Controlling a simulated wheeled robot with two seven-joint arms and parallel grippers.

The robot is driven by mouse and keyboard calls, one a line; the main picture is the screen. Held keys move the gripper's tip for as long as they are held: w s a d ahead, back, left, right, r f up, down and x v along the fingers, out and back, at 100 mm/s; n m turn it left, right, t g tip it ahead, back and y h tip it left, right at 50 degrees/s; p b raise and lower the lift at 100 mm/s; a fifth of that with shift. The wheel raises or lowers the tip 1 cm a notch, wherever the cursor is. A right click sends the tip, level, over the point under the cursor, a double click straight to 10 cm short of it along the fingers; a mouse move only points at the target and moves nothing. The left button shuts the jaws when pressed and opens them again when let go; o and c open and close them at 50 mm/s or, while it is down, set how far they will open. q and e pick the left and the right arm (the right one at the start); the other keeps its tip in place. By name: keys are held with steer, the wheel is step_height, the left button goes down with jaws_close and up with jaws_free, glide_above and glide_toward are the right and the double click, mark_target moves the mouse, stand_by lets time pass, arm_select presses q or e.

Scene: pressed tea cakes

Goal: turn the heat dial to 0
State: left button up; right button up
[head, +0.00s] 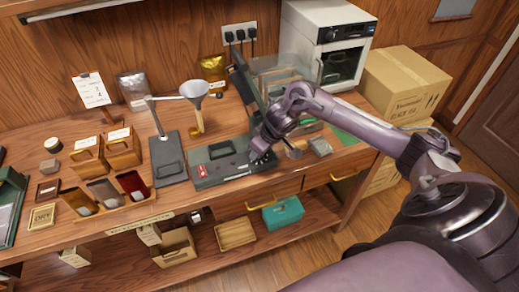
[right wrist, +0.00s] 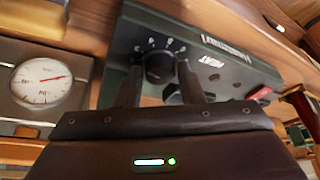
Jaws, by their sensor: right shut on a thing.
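The heat dial (right wrist: 158,68) is a round black knob with white marks around it on the dark green front of the sealing machine (right wrist: 225,62). In the right wrist view my right gripper (right wrist: 160,80) has a finger on each side of the dial and is shut on it. The dial's exact setting is too small and blurred to read. In the head view my right gripper (head: 262,156) is at the right front of the machine's base (head: 220,181) and hides the dial. My left gripper is not in view.
A red switch (head: 200,170) is on the machine's left side. A round white gauge (right wrist: 40,82) is beside the dial in the wrist view. A funnel stand (head: 168,160) is left of the machine. A white oven (head: 325,40) and cardboard box (head: 402,85) are at right.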

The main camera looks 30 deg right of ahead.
steer(key=shift+n, duration=0.3)
steer(key=shift+d+n+y, duration=0.1)
steer(key=shift+n+y, duration=0.4)
steer(key=shift+n, duration=0.4)
steer(key=shift+w+n+g+y, duration=0.1)
steer(key=shift+n+g+y, duration=0.2)
steer(key=shift+n, duration=0.6)
steer(key=n, duration=0.2)
steer(key=n+g+y+b, duration=0.1)
steer(key=n, duration=0.2)
steer(key=shift+w+d+g, duration=0.1)
steer(key=shift+w+g, duration=0.05)
steer(key=shift+g, duration=0.15)
steer(key=shift+n+g+y, duration=0.3)
steer(key=shift+n+g, duration=0.1)
steer(key=shift+n, duration=0.8)
steer(key=o, duration=1)
